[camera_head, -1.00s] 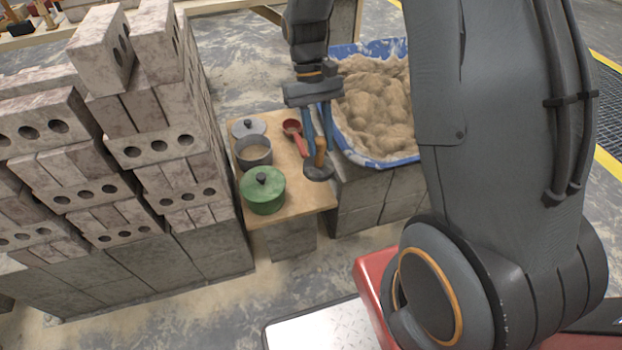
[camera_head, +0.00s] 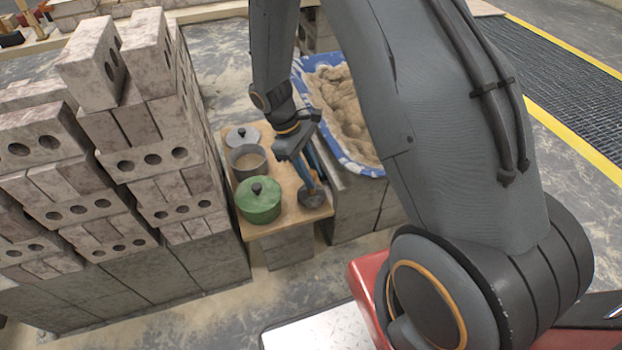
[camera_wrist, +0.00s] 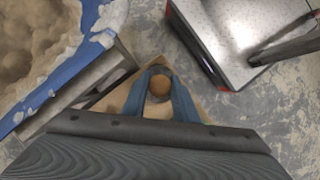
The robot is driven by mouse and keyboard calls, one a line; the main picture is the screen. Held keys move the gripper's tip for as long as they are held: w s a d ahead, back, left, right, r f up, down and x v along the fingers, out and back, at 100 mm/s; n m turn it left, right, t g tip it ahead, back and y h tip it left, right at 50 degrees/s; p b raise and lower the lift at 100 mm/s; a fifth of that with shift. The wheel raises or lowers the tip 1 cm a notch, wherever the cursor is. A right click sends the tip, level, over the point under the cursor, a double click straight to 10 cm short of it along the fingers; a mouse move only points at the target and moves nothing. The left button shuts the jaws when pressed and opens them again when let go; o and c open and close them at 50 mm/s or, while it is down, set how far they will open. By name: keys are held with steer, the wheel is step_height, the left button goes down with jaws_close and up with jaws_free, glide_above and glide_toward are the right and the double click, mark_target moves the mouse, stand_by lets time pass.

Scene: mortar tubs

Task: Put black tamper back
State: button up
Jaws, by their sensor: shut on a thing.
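The black tamper (camera_head: 312,197) has a dark round head and a wooden handle. It is at the front right corner of the small wooden table (camera_head: 270,228), upright or nearly so; I cannot tell whether its head touches the top. My gripper (camera_head: 308,174) is above it, shut on the handle. In the wrist view the round wooden handle end (camera_wrist: 160,86) sits between the two blue fingers of my gripper (camera_wrist: 160,92).
A green lidded pot (camera_head: 259,202), a grey pot of sandy material (camera_head: 248,163) and a grey lid (camera_head: 242,137) stand on the table's left. A blue tub of mortar (camera_head: 350,160) is at right on blocks. Stacked bricks (camera_head: 150,150) rise at left.

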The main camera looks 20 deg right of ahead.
steer(key=shift+f, duration=1.05)
steer(key=shift+f, duration=0.15)
steer(key=o, duration=1)
steer(key=shift+c, duration=0.2)
steer(key=v, duration=1.1)
steer(key=s+a+r+m+t+y, duration=0.1)
steer(key=s+r+m+y, duration=0.1)
steer(key=s+r, duration=0.7)
steer(key=s+a+r+m+t+y, duration=0.2)
steer(key=s+r+m, duration=0.3)
steer(key=s+r, duration=0.5)
steer(key=shift+s+a+p, duration=0.2)
steer(key=shift+s+p, duration=0.25)
steer(key=shift+s, duration=0.05)
